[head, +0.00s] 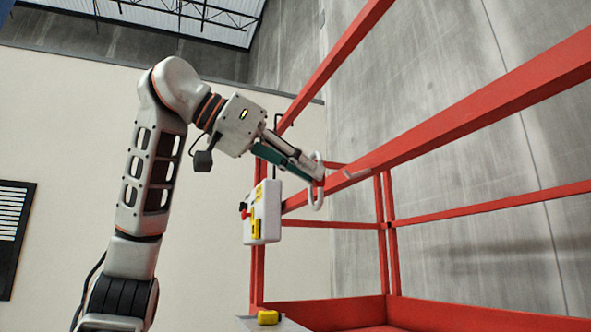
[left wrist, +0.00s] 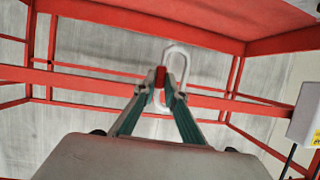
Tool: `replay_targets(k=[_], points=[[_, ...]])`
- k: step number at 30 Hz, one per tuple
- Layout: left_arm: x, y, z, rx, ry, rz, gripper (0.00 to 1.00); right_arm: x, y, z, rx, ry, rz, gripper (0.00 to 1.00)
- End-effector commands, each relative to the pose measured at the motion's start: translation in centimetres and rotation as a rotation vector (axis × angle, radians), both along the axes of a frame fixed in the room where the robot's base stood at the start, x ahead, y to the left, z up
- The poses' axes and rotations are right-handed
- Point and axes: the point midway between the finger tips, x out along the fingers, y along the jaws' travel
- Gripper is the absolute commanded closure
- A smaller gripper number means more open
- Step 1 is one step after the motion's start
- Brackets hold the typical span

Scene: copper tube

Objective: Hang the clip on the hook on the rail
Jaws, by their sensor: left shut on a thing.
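My left gripper (head: 316,178) is shut on the clip (head: 319,198), a pale oblong loop held upright at the fingertips. The clip's ends show above and below the fingers. In the left wrist view the clip (left wrist: 177,52) stands up between the fingertips of the left gripper (left wrist: 169,86), with a small red part beside it. The red rail (head: 450,128) runs behind and to the right of the clip. A small grey hook (head: 356,174) sits on the rail, right of the clip and apart from it in the head view. My right gripper is out of view.
A white control box (head: 266,212) with yellow labels and a red button hangs below my left gripper. Red posts (head: 388,235) and lower rails frame the platform. A yellow object (head: 268,317) lies on a grey surface at the bottom. Open space lies left of the frame.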

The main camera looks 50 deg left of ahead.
Motion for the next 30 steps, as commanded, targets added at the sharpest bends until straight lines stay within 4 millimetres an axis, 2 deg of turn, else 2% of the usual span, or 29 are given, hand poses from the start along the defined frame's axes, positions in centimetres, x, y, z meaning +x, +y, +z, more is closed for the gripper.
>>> replay_targets(k=[30], points=[[6.2,-1.8,-0.3,-0.001,0.0,0.0,1.0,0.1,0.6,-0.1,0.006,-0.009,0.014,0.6]])
